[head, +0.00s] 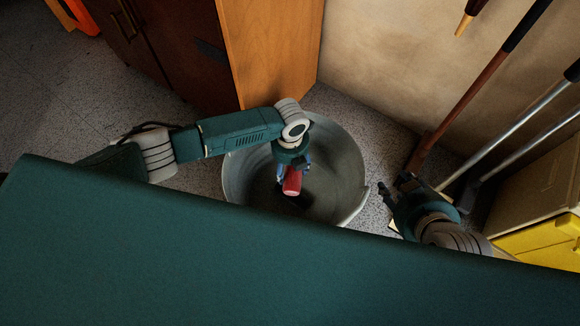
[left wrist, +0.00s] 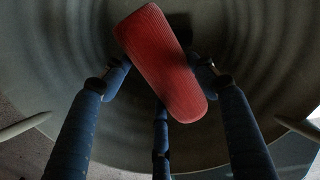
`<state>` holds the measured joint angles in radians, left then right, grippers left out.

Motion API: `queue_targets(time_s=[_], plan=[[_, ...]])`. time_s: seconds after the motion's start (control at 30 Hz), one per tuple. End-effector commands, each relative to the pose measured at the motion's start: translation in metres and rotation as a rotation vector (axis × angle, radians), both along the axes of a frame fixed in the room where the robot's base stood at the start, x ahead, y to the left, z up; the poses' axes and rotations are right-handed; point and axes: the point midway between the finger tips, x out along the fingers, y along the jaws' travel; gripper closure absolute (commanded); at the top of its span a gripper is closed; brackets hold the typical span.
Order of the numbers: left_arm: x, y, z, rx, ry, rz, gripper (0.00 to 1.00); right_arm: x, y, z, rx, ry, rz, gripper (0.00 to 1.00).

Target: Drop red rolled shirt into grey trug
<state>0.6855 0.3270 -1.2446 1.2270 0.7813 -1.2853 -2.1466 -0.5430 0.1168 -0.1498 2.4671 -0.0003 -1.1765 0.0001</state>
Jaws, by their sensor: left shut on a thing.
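The red rolled shirt (head: 292,182) is held in my left gripper (head: 299,172), above the grey trug's opening in the head view. In the left wrist view the red rolled shirt (left wrist: 162,62) lies tilted between the dark blue fingers of my left gripper (left wrist: 160,85), with the trug's ribbed inside behind it. The grey trug (head: 347,152) is a round tub on the floor; my body hides its near side. My right gripper (head: 402,192) is to the right of the trug, outside its rim, with its fingers apart and nothing seen between them.
A wooden cabinet (head: 272,45) stands behind the trug. Long-handled tools (head: 470,95) lean on the wall at the right. A beige box (head: 540,185) and a yellow box (head: 545,243) are at the far right. Speckled floor (head: 60,95) is clear at the left.

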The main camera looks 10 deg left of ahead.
Motion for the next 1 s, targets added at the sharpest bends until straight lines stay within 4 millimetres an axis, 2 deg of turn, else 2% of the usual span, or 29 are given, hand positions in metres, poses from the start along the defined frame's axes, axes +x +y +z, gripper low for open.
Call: queue_targets(time_s=[0.07,0.1,0.2,0.57,0.67,1.0], plan=[[0.000,0.000,0.000,-0.001,0.000,0.000,0.70,0.000,0.000,0.000,0.000,0.000,0.000,0.60],[0.000,0.000,0.000,-0.001,0.000,0.000,0.38,0.000,0.000,0.000,0.000,0.000,0.000,0.60],[0.000,0.000,0.000,0.000,0.000,0.000,0.20,0.000,0.000,0.000,0.000,0.000,0.000,0.60],[0.001,0.000,0.005,-0.001,-0.001,0.000,0.20,0.000,-0.001,0.000,0.000,0.001,-0.001,0.60],[0.002,0.000,0.017,-0.002,-0.003,0.000,0.20,0.000,0.000,0.000,-0.001,0.001,-0.001,0.60],[0.001,0.000,0.087,-0.001,-0.003,0.000,0.20,0.000,0.000,0.000,0.000,0.001,0.000,0.60]])
